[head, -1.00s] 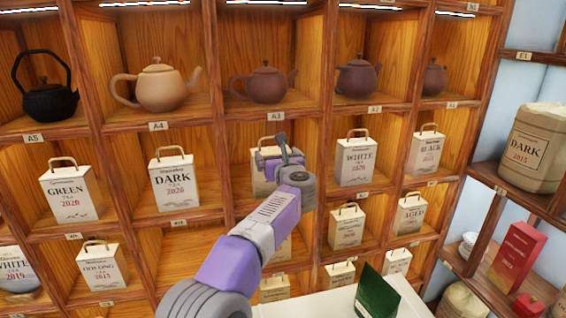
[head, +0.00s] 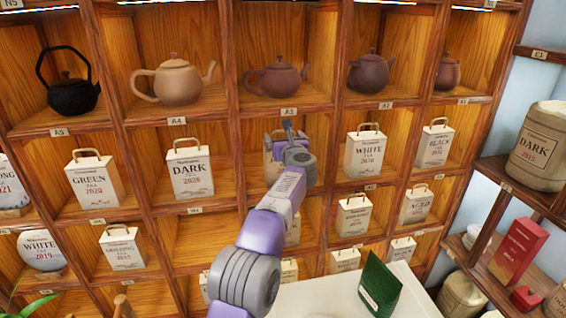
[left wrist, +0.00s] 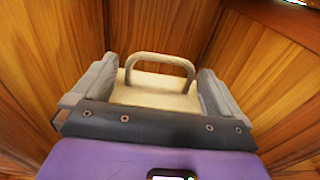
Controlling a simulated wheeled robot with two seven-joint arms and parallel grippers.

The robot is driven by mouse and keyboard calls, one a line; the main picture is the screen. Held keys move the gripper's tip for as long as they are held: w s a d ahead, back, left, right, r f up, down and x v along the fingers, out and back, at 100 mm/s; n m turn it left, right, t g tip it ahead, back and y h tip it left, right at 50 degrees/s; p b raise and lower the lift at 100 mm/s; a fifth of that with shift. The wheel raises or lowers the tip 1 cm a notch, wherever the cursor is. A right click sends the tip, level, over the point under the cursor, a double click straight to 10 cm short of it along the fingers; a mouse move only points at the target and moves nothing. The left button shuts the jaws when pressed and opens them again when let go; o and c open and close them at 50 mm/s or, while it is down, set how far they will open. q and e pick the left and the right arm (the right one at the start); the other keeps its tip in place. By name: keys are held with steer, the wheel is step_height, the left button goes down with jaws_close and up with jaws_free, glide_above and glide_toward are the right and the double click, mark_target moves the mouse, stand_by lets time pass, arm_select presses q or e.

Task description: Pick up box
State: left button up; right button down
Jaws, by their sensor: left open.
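A cream box with an arched handle stands in the compartment under the A3 label, mostly hidden by my arm in the head view. In the left wrist view, the box (left wrist: 150,98) shows its top and its handle from above. My left gripper (head: 286,132) is at this compartment. It also shows in the left wrist view (left wrist: 155,88), open, with one grey finger on each side of the box top. I cannot tell whether the fingers touch the box. My right gripper is not in view.
Wooden compartment walls stand close around the left gripper. A DARK box (head: 190,172) is in the compartment to the left and a WHITE box (head: 365,153) to the right. A brown teapot (head: 276,77) stands above. A green package (head: 378,285) is on a white surface below.

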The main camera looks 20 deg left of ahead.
arm_select(q)
steer(key=c, duration=1.4)
steer(key=shift+r, duration=0.1)
steer(key=shift+c, duration=0.5)
steer(key=shift+r, duration=0.1)
